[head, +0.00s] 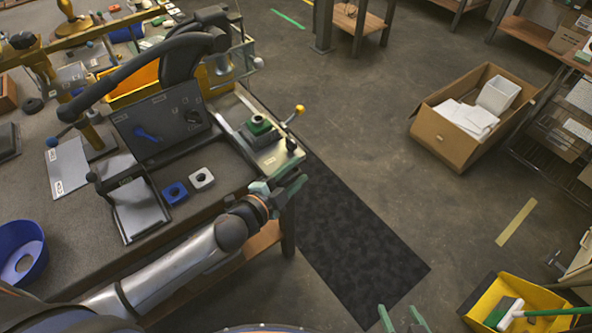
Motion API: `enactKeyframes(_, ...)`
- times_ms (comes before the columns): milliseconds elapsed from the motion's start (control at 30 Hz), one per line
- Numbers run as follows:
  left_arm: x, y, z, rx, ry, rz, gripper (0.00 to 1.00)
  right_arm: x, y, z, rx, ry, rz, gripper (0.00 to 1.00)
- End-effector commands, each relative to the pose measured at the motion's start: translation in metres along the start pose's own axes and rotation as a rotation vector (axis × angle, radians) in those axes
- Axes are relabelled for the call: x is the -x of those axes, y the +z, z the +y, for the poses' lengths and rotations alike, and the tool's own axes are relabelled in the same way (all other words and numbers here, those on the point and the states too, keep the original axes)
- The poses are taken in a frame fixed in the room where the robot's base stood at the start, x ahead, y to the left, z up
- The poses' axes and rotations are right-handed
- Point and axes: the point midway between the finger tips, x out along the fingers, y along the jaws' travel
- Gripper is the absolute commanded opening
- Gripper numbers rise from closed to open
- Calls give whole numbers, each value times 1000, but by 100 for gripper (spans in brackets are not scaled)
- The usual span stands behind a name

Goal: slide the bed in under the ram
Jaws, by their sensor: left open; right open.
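A pale sliding plate, which looks like the bed (279,157), lies at the table's right edge. A dark block with a green top (259,124) stands on it, and a black knob (291,144) rises near its right end. The dark curved press head (181,57) stands up and left of the bed, with a gap between them; its ram cannot be made out. My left gripper (289,188) is open, just below the bed's near right end, apart from the knob. My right gripper (402,322) is open and empty at the bottom edge, over the floor.
A dark panel (150,128), a grey plate stand (138,207), and blue (174,193) and white (202,178) square blocks lie left of the bed. A yellow-ball lever (299,109) sticks out beside it. A black mat (350,245) covers clear floor right of the table.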

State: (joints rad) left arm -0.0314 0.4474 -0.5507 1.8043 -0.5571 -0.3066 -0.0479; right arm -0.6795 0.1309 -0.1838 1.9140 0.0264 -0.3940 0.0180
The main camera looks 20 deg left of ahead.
Motion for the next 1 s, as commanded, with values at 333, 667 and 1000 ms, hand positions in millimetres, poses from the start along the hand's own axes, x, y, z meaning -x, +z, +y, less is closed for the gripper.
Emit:
enactKeyframes(333, -5, 0, 0, 0, 0, 0, 46, 0, 0, 0, 0, 0, 0, 76)
enactKeyframes(667, -4, 0, 1, 0, 1, 0, 11, 0, 0, 0, 0, 0, 1, 76)
enactKeyframes(1000, -4, 0, 3, 2, 7, -1, 0, 0, 0, 0, 0, 0, 1, 76)
